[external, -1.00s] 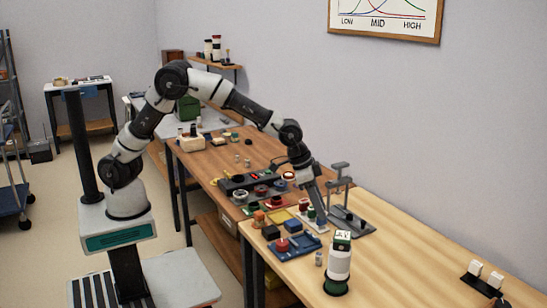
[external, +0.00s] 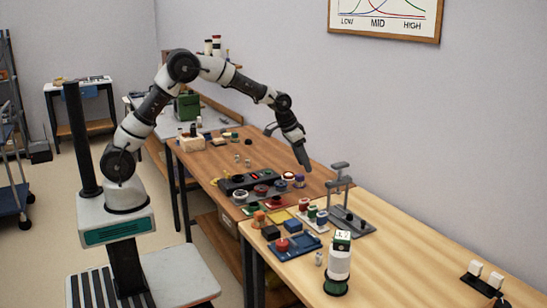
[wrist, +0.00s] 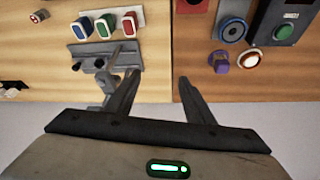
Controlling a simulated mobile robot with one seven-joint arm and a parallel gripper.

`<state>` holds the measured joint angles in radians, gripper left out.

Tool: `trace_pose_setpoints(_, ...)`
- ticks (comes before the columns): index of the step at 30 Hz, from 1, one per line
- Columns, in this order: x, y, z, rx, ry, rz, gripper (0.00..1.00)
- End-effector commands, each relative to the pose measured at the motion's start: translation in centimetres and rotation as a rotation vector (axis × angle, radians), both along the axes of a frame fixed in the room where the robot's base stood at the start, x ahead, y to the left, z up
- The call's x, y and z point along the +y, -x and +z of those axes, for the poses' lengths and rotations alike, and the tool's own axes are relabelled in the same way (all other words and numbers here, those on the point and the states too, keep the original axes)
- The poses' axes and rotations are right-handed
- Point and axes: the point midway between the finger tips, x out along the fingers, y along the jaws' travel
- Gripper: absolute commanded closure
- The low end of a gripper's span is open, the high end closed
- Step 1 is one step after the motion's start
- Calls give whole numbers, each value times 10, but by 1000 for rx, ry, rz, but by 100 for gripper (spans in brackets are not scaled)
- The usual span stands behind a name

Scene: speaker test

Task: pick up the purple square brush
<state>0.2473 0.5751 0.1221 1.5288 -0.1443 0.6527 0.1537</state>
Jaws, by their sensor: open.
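A small purple object (wrist: 220,64), likely the purple brush, lies near the edge of the brown table in the wrist view, beside a round white-topped piece (wrist: 248,60). Its exact shape is hard to make out. In the external view the purple object (external: 299,182) shows just below and left of my gripper (external: 307,168). My gripper (wrist: 157,86) is open and empty in the wrist view, raised above the tables. The purple object is to the right of its right finger in that view, apart from it.
A grey stand (external: 340,190) rises close to my gripper. Red, green and blue blocks (wrist: 105,27) stand beside it. A black control box (external: 246,181) lies on the brown table. A white-and-green cylinder (external: 339,265) stands on the light table, whose right part is mostly clear.

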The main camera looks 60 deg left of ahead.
Motion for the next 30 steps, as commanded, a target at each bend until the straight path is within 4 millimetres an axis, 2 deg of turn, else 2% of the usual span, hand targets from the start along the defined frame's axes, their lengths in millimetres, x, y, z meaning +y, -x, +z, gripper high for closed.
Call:
trace_pose_setpoints(1,44,-7,8,0,1,66,52)
trace_pose_setpoints(3,87,-10,12,0,1,129,52)
trace_pose_setpoints(6,128,-11,16,0,1,189,52)
trace_pose_setpoints(7,136,-11,16,0,2,201,52)
trace_pose_setpoints(11,147,-14,6,3,0,217,52)
trace_pose_setpoints(24,147,-48,-78,3,1,215,52)
trace_pose_setpoints(30,147,-57,-95,0,0,215,52)
